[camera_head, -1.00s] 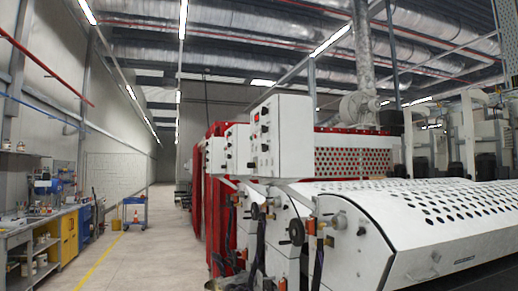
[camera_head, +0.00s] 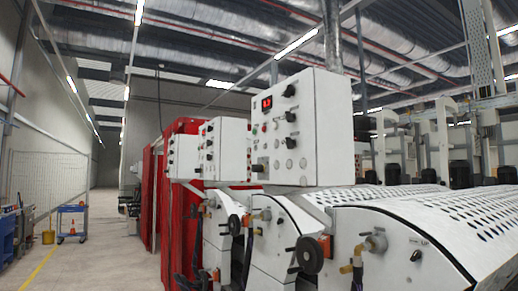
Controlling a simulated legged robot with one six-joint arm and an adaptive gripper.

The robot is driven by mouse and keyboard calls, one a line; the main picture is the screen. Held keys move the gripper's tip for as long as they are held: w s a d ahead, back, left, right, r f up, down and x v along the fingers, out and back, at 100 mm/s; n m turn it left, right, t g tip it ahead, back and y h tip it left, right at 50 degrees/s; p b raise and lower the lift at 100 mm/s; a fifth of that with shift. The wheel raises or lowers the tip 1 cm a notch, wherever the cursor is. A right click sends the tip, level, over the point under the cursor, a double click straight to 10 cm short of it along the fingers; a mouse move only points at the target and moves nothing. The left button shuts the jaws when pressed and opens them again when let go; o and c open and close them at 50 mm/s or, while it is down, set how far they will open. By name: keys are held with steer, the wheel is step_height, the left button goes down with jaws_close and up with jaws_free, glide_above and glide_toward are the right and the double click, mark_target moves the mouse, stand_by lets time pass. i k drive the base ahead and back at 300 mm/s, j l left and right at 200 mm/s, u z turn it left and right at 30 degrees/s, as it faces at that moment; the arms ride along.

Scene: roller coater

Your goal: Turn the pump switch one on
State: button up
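A white control box (camera_head: 315,130) stands above the machine, right of the middle in the head view. Its left face carries a red lit display (camera_head: 267,103), several black rotary switches (camera_head: 290,117) and several pale round buttons. The labels are too small to read, so I cannot tell which one is pump switch one. Two similar boxes stand behind it, one of them a white box (camera_head: 225,150) with black knobs. My gripper is not in view.
White coater machines with a perforated cover (camera_head: 440,212) fill the right. A black handwheel (camera_head: 309,254) and valve fittings stick out at the front. Red curtains (camera_head: 182,205) hang behind. The aisle floor (camera_head: 105,255) at left is clear, with a blue cart (camera_head: 72,222) farther back.

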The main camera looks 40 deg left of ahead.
mark_target(290, 144)
steer(key=i+j, duration=0.1)
steer(key=j, duration=1.35)
steer(key=i+j, duration=0.15)
steer(key=j, duration=0.6)
